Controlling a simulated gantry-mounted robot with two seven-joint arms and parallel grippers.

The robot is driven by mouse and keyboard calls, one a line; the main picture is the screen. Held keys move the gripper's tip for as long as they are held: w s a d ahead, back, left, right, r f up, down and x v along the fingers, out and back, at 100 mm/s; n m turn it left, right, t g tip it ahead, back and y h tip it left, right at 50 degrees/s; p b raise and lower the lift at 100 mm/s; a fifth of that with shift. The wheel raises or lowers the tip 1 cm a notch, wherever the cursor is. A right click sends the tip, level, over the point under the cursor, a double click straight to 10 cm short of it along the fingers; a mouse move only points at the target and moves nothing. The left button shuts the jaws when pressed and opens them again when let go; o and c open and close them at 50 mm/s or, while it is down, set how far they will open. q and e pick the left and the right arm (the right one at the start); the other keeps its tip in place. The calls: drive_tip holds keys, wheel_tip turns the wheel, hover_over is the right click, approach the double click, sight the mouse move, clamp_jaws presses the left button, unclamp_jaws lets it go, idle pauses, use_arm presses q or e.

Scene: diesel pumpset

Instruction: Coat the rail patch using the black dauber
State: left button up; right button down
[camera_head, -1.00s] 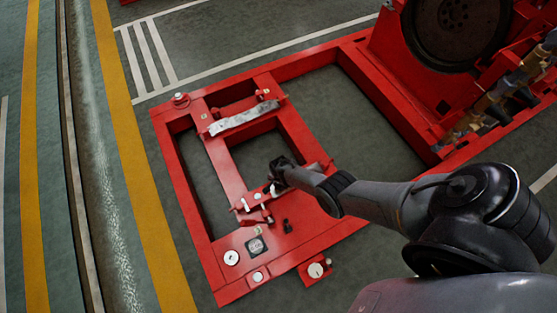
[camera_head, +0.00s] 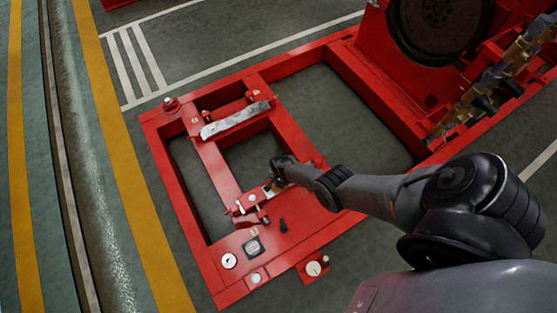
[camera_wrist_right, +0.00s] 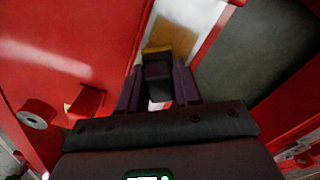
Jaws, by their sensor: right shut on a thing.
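My right gripper (camera_head: 277,180) is over the lower cross rail of the red frame. In the right wrist view my right gripper (camera_wrist_right: 158,92) is shut on a black block with a tan-yellow end, which I take as the black dauber (camera_wrist_right: 158,68). The tan end lies over a pale metallic strip, likely the rail patch (camera_wrist_right: 190,22); I cannot tell whether they touch. A pale patch on the lower rail (camera_head: 252,198) shows beside the gripper in the head view. My left gripper is not in view.
A silver plate (camera_head: 236,120) lies on the upper cross rail. Grey floor shows through the openings.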

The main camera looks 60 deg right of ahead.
drive_tip(key=shift+d, duration=0.2)
drive_tip(key=shift+s+d, duration=0.3)
drive_tip(key=shift+d, duration=0.2)
drive_tip(key=shift+d+f, duration=0.1)
drive_tip(key=shift+s+d, duration=0.15)
drive_tip(key=shift+d, duration=0.15)
drive_tip(key=shift+s+d, duration=0.3)
drive_tip(key=shift+d, duration=0.35)
drive_tip(key=shift+s+d, duration=0.1)
drive_tip(key=shift+s, duration=0.05)
drive_tip(key=shift+d, duration=0.1)
